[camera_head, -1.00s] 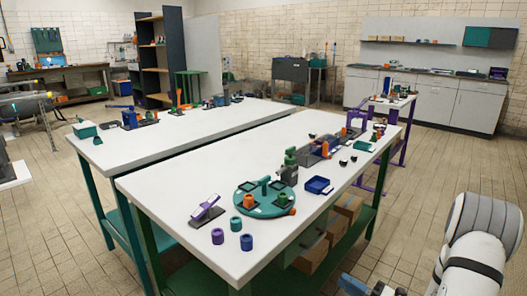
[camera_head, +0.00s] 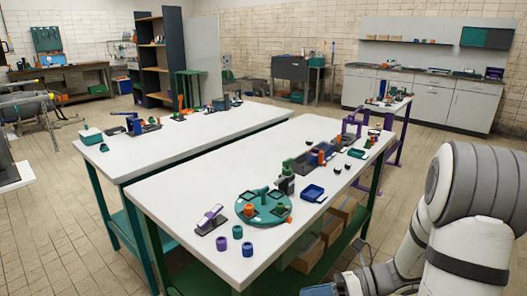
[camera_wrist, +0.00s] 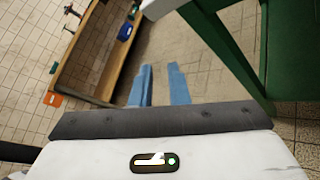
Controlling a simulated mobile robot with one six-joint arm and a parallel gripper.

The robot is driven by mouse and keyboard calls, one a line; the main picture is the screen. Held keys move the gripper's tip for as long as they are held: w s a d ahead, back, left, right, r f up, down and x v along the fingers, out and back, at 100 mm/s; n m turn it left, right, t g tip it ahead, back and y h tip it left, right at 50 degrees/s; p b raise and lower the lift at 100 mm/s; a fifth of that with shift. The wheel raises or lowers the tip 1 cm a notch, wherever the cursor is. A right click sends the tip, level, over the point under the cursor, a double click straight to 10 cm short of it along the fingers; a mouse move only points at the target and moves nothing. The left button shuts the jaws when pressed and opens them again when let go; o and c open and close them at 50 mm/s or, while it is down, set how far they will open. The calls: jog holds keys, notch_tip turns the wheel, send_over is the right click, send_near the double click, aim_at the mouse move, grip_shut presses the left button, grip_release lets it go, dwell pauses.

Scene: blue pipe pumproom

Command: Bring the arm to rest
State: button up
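My gripper shows in the wrist view (camera_wrist: 160,75) as two blue fingers with a gap between them and nothing held. In the head view, a blue part of it (camera_head: 318,290) shows at the bottom edge, mostly cut off. My white and grey arm is bent at the lower right, beside the front table's right side. The gripper is lower than the white tabletop (camera_head: 180,195) and apart from it.
The front table holds a green round turntable (camera_head: 263,207), a blue tray (camera_head: 313,193) and small cups (camera_head: 237,232). Cardboard boxes (camera_head: 308,254) sit on its lower shelf. In the wrist view, a green table leg (camera_wrist: 228,45) is close. Open tiled floor lies right of the table.

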jog(key=s+d+r+n+h+p, duration=0.1)
jog(key=s+r+n+h+p, duration=0.2)
jog(key=r+n+h+p, duration=0.2)
jog(key=s+d+r+n+t+h+p, duration=0.1)
jog(key=s+r+n+h+p, duration=0.2)
jog(key=r+n, duration=0.8)
jog(key=s+d+r+n+t+h+p, duration=0.1)
jog(key=s+r+n+h+p, duration=0.3)
jog(key=n, duration=0.6)
notch_tip(320, 180, up, 4)
jog(key=h+p, duration=0.2)
jog(key=h, duration=0.1)
jog(key=shift+d+n+p, duration=0.3)
jog(key=shift+d+n, duration=0.1)
